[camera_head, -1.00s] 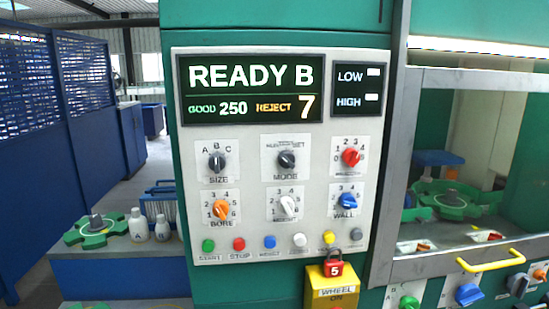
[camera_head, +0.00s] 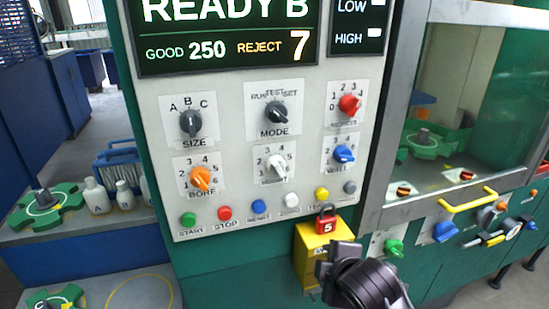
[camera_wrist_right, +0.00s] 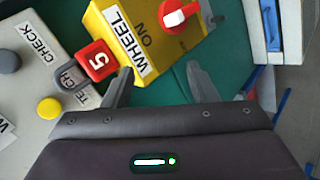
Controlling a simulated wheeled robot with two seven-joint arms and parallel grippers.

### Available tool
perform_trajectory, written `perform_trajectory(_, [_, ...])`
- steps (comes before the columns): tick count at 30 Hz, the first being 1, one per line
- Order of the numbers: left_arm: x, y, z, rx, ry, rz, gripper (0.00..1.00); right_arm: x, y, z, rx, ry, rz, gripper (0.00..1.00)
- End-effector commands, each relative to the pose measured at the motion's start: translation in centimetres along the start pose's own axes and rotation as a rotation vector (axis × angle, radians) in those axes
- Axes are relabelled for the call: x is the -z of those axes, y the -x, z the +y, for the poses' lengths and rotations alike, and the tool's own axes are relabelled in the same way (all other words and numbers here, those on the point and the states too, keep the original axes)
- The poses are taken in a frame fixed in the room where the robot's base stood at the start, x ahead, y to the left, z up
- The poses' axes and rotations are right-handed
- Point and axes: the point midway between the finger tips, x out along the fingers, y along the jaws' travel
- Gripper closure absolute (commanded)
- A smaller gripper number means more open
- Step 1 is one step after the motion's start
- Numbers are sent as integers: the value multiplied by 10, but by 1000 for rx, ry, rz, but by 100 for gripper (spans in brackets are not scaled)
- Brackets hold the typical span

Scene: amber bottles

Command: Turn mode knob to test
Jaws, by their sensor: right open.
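The black mode knob (camera_head: 275,115) is on the light control panel in the head view, with the labels RUN, TEST and SET above it. Its pointer is too small to read surely; it seems turned to the upper left, towards RUN. My right gripper (camera_head: 330,268) is at the lower middle, below and right of the knob and apart from it, in front of the yellow wheel box. In the right wrist view the gripper (camera_wrist_right: 161,85) is open and empty, its fingers spread near that box. The mode knob is not in the wrist view. My left gripper is not in view.
The display (camera_head: 225,40) reads READY B. The size knob (camera_head: 191,122), white knob (camera_head: 276,167) and red knob (camera_head: 349,105) surround the mode knob. A red padlock (camera_head: 325,224) sits at the yellow box (camera_head: 312,248). A yellow handle (camera_head: 468,203) projects at right.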

Motion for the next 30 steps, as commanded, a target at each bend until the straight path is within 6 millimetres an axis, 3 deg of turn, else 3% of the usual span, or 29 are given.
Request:
perform_trajectory(1, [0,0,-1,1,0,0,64,10,9,18,-45,90,13,47])
perform_trajectory(5, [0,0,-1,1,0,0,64,38,37,61,-166,387,26,47])
perform_trajectory(12, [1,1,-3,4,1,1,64,100,123,140,-478,1145,-106,47])
perform_trajectory(18, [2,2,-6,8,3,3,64,134,189,172,-662,1677,-359,47])
perform_trajectory(24, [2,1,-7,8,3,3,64,145,212,181,-711,1883,-499,47])
perform_trajectory(30, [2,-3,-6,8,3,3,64,151,196,194,-710,1896,-509,47])
